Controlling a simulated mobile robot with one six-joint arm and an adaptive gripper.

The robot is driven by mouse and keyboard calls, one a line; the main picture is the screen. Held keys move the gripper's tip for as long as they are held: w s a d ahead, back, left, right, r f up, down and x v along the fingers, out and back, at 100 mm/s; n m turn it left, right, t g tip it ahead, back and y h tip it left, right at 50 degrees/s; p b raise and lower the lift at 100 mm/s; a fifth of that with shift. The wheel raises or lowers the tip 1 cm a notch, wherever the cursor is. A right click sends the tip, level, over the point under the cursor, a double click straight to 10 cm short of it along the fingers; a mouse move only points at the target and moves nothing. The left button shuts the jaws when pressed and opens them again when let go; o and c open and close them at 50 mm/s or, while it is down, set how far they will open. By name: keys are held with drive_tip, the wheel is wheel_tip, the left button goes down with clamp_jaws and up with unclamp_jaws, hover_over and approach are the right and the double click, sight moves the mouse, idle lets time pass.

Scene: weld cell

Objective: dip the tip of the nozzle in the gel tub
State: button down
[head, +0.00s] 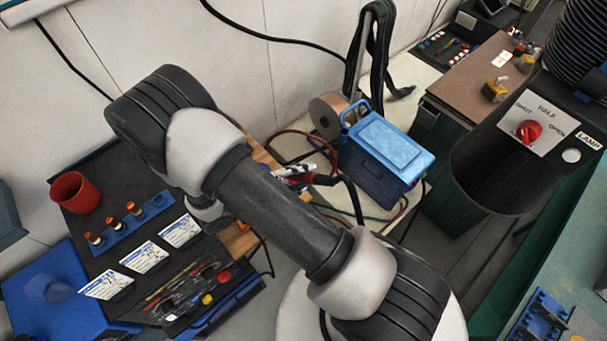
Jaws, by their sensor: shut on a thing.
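My gripper is hidden behind my own arm, which crosses the middle of the head view. Only a pale wrist part shows below the arm, over the bench's right side. A red open-topped cup (75,192) stands upright at the back left of the dark bench; I cannot tell whether it is the gel tub. Small pieces with orange bands stand in a blue rack (128,224) right of the cup; I cannot tell whether one is the nozzle. A red and white torch-like thing (295,172) shows partly behind my arm, and its grip is hidden.
White printed cards (144,257) and a dark control panel (190,292) lie at the bench front. A blue box (385,150) and a wire spool (327,113) stand behind my arm.

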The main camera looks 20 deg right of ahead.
drive_tip(key=shift+f+b, duration=1.3)
drive_tip(key=shift+f, duration=1)
drive_tip(key=shift+r, duration=0.15)
wheel_tip(320, 180, up, 9)
drive_tip(key=p, duration=0.8)
